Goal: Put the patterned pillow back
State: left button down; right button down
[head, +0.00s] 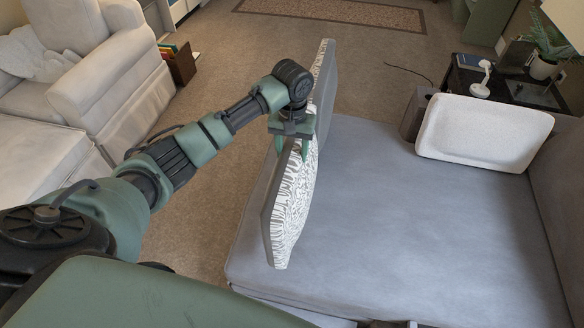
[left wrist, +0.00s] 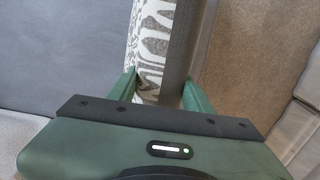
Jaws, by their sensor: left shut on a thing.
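The patterned pillow (head: 297,195), white with dark wavy marks on one face and plain grey on the other, stands nearly upright at the left edge of the grey sofa seat (head: 400,220). My left gripper (head: 290,148) is shut on its upper edge from above. In the left wrist view the pillow (left wrist: 152,45) runs between the two green fingers (left wrist: 160,88), patterned face left and grey face right. Whether its lower edge touches the seat is unclear.
Another upright grey cushion (head: 326,85) with a patterned edge stands just behind my left gripper. A white pillow (head: 482,132) leans at the seat's far right. A side table (head: 500,84) holds a plant and lamp. The middle of the seat is clear.

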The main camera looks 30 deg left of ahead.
pick_arm(q)
notch_tip(320, 180, down, 7)
dwell(0.5)
jog(key=shift+f, duration=0.1)
jog(key=c, duration=0.6)
grip_release()
jog(key=shift+f, duration=0.1)
notch_tip(320, 180, up, 12)
jog(key=shift+r, duration=0.15)
